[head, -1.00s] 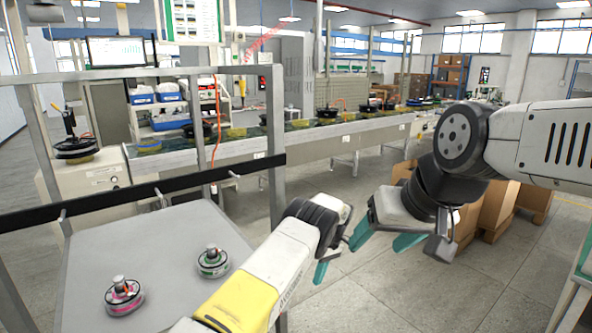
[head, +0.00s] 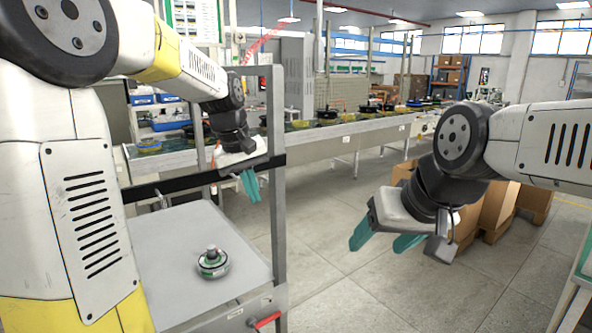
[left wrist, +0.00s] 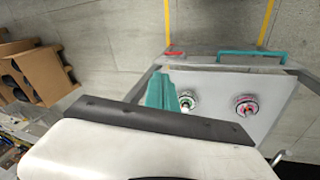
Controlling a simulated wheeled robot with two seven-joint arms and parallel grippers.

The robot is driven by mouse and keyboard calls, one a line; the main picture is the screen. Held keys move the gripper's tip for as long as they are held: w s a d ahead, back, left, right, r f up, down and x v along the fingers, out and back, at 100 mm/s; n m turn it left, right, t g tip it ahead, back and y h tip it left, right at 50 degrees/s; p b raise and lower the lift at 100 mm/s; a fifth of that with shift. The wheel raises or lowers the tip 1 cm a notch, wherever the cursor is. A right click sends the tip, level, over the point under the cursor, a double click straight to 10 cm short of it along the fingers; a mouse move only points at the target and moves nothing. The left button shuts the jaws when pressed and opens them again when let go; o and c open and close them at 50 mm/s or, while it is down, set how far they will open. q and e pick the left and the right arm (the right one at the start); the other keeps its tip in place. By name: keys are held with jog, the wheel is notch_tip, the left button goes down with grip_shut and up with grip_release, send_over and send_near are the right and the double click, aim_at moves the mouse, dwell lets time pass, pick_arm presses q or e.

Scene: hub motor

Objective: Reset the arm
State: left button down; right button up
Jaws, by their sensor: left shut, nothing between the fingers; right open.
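My left arm is raised at the left of the head view. Its gripper (head: 249,186) hangs above the far right part of the cart, with teal fingers together and nothing between them; the fingers also show in the left wrist view (left wrist: 160,90). My right gripper (head: 380,238) is open and empty at the right, over the floor. One hub motor with a green band (head: 211,262) stands on the cart top and also shows in the left wrist view (left wrist: 187,101). A hub motor with a pink band (left wrist: 246,106) shows in the left wrist view; my left arm hides it in the head view.
The grey cart (head: 165,235) has an upright metal frame (head: 277,180) and a black bar along its far side. A conveyor (head: 345,128) with several motors runs behind. Cardboard boxes (head: 498,207) stand behind my right gripper. The floor between is clear.

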pick_arm(q)
jog(key=s+a+m+t, duration=0.2)
jog(key=s, duration=0.8)
jog(key=s+a+m+t, duration=0.1)
jog(key=s+a+m, duration=0.1)
jog(key=s, duration=0.9)
jog(key=shift+r+t, duration=0.4)
